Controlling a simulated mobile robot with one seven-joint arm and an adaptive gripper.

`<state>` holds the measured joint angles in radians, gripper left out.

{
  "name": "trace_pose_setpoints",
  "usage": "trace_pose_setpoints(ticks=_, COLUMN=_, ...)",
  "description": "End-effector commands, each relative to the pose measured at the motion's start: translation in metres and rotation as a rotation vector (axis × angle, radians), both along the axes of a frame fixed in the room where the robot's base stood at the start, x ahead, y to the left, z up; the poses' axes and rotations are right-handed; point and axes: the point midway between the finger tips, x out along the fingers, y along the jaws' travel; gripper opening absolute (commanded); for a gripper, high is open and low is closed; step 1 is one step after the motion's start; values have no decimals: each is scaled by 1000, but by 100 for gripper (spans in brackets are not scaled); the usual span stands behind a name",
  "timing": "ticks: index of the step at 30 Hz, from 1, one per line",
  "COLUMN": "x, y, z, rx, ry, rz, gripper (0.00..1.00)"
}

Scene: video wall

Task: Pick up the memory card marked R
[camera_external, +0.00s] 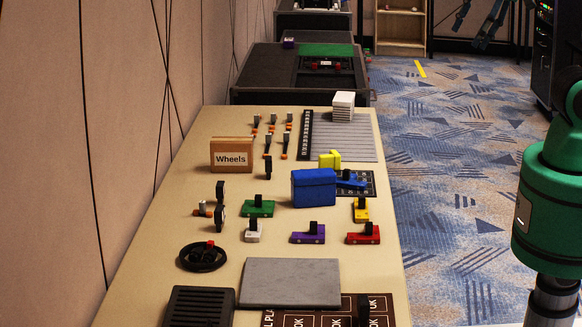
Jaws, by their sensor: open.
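I cannot make out a memory card marked R; no letter R is readable on any small piece on the tan table (150,270). Part of my green arm (548,195) shows at the right edge, beside the table and over the carpet. My gripper is outside the picture. A brown board with "OK" cells (335,303) is cut off at the table's near edge, and a dark upright piece (362,310) stands on it.
Small green (258,210), purple (307,238), red (362,238) and yellow (361,213) pieces with black tops stand mid-table.

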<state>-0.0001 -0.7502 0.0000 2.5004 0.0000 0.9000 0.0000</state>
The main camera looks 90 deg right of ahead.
Motion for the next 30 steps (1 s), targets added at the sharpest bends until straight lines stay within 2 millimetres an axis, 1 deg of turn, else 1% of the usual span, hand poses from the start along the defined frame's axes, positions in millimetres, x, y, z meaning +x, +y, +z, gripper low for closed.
trace_pose_setpoints(ticks=11, x=1, y=0, z=1, rx=1, ry=0, rz=-2, gripper=49)
trace_pose_setpoints(ticks=14, x=5, y=-1, z=3, rx=3, ry=3, rz=-11, gripper=49)
trace_pose_setpoints(ticks=17, x=13, y=-3, z=7, rx=8, ry=11, rz=-26, gripper=49)
trace_pose_setpoints(ticks=20, x=26, y=-7, z=13, rx=17, ry=21, rz=-53, gripper=49)
trace_pose_setpoints(ticks=23, x=43, y=-12, z=20, rx=28, ry=33, rz=-89, gripper=49)
trace_pose_setpoints(ticks=30, x=95, y=-29, z=36, rx=63, ry=69, rz=-196, gripper=49)
